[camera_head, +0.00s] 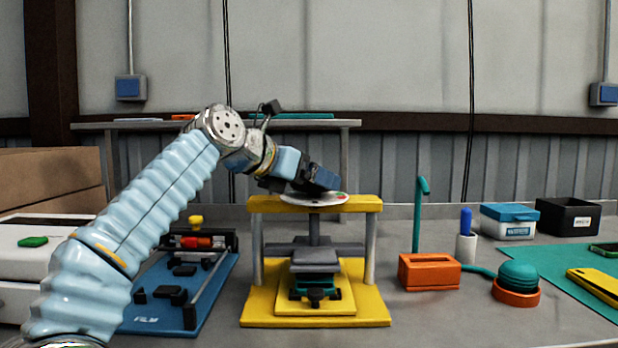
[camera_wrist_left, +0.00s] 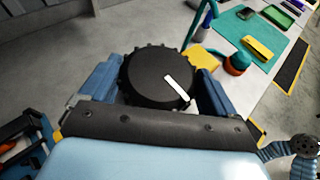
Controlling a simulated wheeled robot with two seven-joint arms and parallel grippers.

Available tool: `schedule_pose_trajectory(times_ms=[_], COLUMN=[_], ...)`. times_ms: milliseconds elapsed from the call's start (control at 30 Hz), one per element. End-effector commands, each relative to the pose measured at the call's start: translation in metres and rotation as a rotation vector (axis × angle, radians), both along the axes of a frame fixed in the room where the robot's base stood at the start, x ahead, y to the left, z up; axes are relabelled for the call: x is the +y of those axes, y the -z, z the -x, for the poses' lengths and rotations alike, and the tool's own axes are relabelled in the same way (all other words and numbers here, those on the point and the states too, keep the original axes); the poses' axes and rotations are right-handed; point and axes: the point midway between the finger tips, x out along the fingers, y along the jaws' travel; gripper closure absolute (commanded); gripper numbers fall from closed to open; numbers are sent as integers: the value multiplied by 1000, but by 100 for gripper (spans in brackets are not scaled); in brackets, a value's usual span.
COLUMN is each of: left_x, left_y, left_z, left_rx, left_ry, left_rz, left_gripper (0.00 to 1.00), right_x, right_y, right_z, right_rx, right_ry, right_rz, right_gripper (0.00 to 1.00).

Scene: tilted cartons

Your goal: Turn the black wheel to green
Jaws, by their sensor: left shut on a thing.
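The black wheel (camera_wrist_left: 148,78) has a knurled rim and a white pointer bar, which slants toward the lower right in the left wrist view. My left gripper (camera_wrist_left: 155,85) is shut on the wheel, with one blue finger on each side. In the head view my left gripper (camera_head: 318,180) is above a white dial disc (camera_head: 300,199) on top of the yellow stand (camera_head: 262,204). Red and green marks show at the disc's right edge. The gripper hides most of the wheel there, and I cannot tell which colour the pointer faces. My right gripper is not in view.
A blue film fixture (camera_head: 160,318) stands left of the stand. To the right are an orange block (camera_head: 430,272) with a teal hook (camera_head: 417,215), a teal dome on an orange base (camera_head: 517,284), and blue (camera_head: 508,222) and black (camera_head: 567,217) boxes behind.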

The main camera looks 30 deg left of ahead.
Motion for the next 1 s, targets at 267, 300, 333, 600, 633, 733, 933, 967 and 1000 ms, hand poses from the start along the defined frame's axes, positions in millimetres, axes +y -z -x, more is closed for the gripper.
schedule_pose_trajectory(times_ms=[267, 300, 333, 600, 633, 733, 933, 967, 1000], left_x=[3, 3, 4, 6, 6, 6, 7, 7, 7], left_y=[-3, -3, -3, 0, 0, 0, 1, 1, 1], left_z=[-1, -1, -1, -3, -4, -4, -4, -4, -4], left_rx=[5, 3, 4, 0, 1, -1, 0, 0, 0], left_ry=[110, 137, 159, 355, 373, 426, 501, 507, 518], left_rz=[3, 4, 3, 1, 0, 0, -2, -1, -1], left_gripper=[40, 40, 40, 40, 40, 40, 40, 40, 40], right_x=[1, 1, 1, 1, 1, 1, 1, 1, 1], right_y=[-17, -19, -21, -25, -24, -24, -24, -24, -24], right_z=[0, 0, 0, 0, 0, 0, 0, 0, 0], right_rx=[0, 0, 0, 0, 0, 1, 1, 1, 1], right_ry=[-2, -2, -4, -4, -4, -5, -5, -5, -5], right_rz=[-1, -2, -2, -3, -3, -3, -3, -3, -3], right_gripper=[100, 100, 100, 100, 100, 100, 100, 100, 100])
